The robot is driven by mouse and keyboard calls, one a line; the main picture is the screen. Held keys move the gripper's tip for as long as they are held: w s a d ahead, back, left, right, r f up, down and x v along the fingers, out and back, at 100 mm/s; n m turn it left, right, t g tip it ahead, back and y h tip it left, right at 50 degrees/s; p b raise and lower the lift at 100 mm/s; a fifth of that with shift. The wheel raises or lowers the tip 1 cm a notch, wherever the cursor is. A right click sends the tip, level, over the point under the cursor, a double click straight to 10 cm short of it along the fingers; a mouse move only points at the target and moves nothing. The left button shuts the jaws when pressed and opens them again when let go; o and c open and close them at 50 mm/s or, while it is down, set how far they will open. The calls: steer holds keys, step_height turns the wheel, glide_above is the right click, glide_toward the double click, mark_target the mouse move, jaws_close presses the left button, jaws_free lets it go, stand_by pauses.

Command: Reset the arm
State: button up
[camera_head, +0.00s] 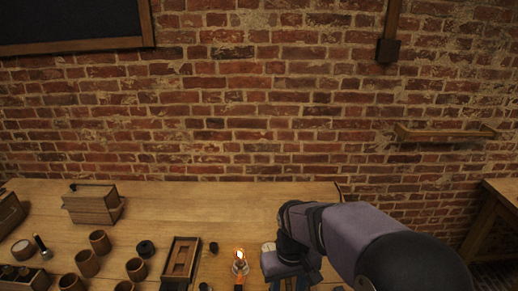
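My arm reaches in from the lower right, and its purple-grey links bend down at the wrist above the right part of the wooden table (230,203). My gripper (293,284) points down near the bottom edge of the view. Its fingertips are cut off or hidden, so I cannot tell whether it is open or holds anything. A small glowing lamp (240,262) stands just left of it. Several brown jars (100,242) stand on the left half of the table, apart from my gripper.
A wooden tray with a recess (180,262) lies left of the lamp. A dark round piece (146,249) sits between it and the jars. A wooden box (92,204) stands at the back left. A brick wall (230,110) rises behind; the table's back middle is clear.

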steer(key=s+d+f+m, duration=0.2)
steer(key=s+d, duration=0.6)
steer(key=s, duration=0.5)
steer(key=shift+f+m, duration=0.4)
steer(key=shift+a, duration=0.1)
stand_by(1.0)
